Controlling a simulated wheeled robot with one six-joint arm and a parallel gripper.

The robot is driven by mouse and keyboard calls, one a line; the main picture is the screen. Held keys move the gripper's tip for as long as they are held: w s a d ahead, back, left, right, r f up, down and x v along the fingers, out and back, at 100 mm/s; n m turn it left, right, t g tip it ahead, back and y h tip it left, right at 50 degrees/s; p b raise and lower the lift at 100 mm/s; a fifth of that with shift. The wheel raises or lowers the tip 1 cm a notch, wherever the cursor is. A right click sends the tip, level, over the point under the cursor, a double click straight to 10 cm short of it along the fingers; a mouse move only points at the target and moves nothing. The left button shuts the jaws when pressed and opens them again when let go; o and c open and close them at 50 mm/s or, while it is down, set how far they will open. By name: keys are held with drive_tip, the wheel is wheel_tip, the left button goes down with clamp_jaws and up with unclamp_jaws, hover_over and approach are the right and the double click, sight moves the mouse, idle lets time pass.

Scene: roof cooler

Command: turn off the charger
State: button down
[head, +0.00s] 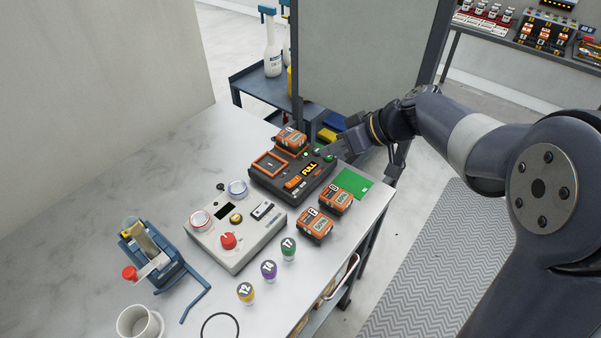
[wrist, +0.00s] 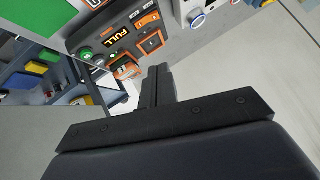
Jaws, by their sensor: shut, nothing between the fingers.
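The charger (head: 262,181) is a dark box on the table with an orange-framed empty bay, a lit display reading FULL and an orange battery (head: 290,139) at its back. It also shows in the wrist view (wrist: 130,39). A green round button (head: 329,156) sits at its back right end, near a small lit green light (head: 306,154); the button shows in the wrist view too (wrist: 86,53). My gripper (head: 325,151) is shut and empty at the charger's back right end, close to the green button. In the wrist view its fingertips (wrist: 158,68) point towards the charger; I cannot tell whether they touch it.
Two more orange batteries (head: 336,199) (head: 315,225) stand at the table's right side beside a green mat (head: 354,184). A grey control box (head: 217,248) with a red knob stands in front of the charger. A grey panel (head: 360,60) rises behind.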

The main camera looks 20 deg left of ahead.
drive_tip(key=p, duration=0.2)
hover_over(289, 183)
drive_tip(key=w+d, duration=0.2)
drive_tip(key=f, duration=0.6)
drive_tip(key=shift+s+f, duration=0.25)
drive_tip(key=shift+f, duration=0.1)
drive_tip(key=shift+s+f, duration=0.2)
drive_tip(key=shift+f, duration=0.4)
drive_tip(key=shift+s+f, duration=0.15)
drive_tip(key=shift+f, duration=0.45)
drive_tip(key=shift+s+f+p, duration=0.2)
drive_tip(key=shift+f+p, duration=0.1)
drive_tip(key=shift+f, duration=0.4)
drive_tip(key=f+b, duration=0.1)
drive_tip(key=b, duration=0.2)
drive_tip(key=shift+s+a+t, duration=0.1)
drive_tip(key=shift+s+t, duration=0.05)
drive_tip(key=shift+t, duration=0.15)
drive_tip(key=shift+r+p, duration=0.3)
